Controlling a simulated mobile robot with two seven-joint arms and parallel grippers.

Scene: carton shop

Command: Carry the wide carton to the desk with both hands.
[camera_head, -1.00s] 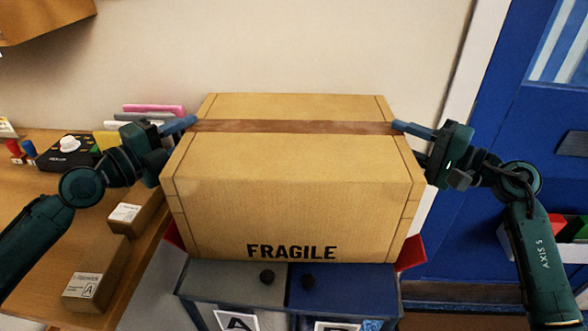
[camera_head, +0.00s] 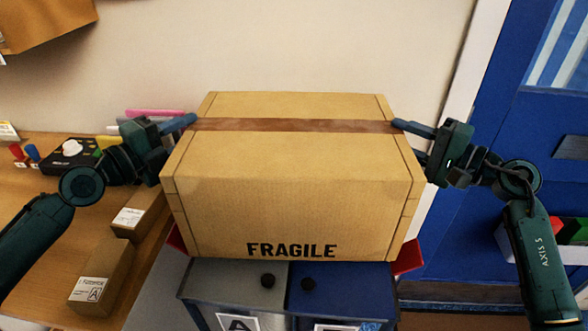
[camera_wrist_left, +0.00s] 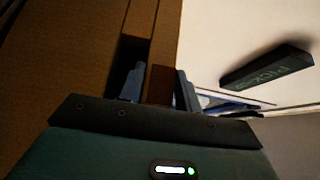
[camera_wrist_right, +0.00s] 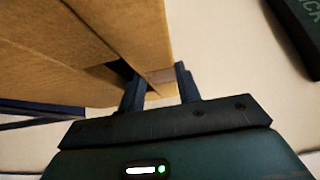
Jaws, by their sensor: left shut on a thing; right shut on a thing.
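The wide carton (camera_head: 290,170) is a large brown box with a darker tape band across its top and FRAGILE printed on its front. It is held up level between my two grippers in the head view. My left gripper (camera_head: 178,124) is shut on its left side near the top, and the left wrist view shows the fingers (camera_wrist_left: 158,85) around a carton edge. My right gripper (camera_head: 412,129) is shut on its right side near the top, and the right wrist view shows its fingers (camera_wrist_right: 160,88) around an edge. The carton hides what lies directly behind it.
A wooden desk (camera_head: 60,210) at the left bears small cartons (camera_head: 100,280) and a black control box (camera_head: 68,155). Below the carton stand a grey bin (camera_head: 235,285) and a blue bin (camera_head: 340,290). A blue door (camera_head: 500,130) is at the right.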

